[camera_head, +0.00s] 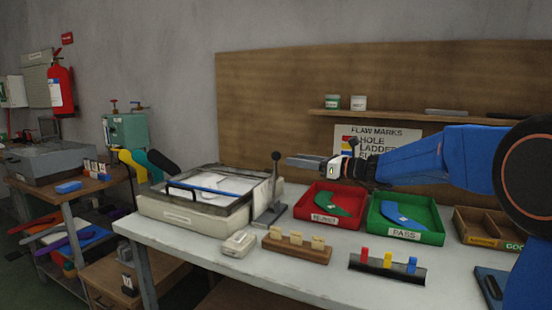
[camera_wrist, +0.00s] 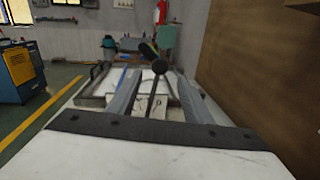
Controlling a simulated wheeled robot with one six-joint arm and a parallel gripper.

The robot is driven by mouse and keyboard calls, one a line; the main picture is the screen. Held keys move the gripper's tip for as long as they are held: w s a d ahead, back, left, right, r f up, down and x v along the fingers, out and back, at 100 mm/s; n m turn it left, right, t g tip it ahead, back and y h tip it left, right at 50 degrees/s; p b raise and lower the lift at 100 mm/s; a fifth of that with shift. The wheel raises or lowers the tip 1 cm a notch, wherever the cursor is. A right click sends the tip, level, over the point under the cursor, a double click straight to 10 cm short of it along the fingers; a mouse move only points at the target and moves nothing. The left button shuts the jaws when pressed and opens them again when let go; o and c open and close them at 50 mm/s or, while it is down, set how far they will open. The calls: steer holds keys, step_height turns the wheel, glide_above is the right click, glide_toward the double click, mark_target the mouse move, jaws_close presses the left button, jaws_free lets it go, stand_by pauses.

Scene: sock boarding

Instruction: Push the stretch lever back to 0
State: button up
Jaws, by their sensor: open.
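The stretch lever (camera_head: 274,186) is a thin dark rod with a black ball knob, standing nearly upright on a grey base beside the boarding unit. My gripper (camera_head: 292,162) is just to the right of the knob, pointing left at it. In the wrist view the lever (camera_wrist: 155,90) stands between the two open grey fingers (camera_wrist: 152,97), with its knob near their tips. Nothing is gripped. A pale plate with dark marks (camera_wrist: 152,106) shows behind the rod, but its marks are too small to read.
The boarding unit (camera_head: 160,208) with a glassy lid is left of the lever. A red REJECT tray (camera_head: 305,211) and green PASS tray (camera_head: 436,237) sit to the right. A wooden block with tags (camera_head: 290,249) and a small white device (camera_head: 238,244) lie in front. A shelf (camera_head: 420,116) hangs behind.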

mark_target(277, 157)
steer(key=x, duration=0.9)
jaws_close()
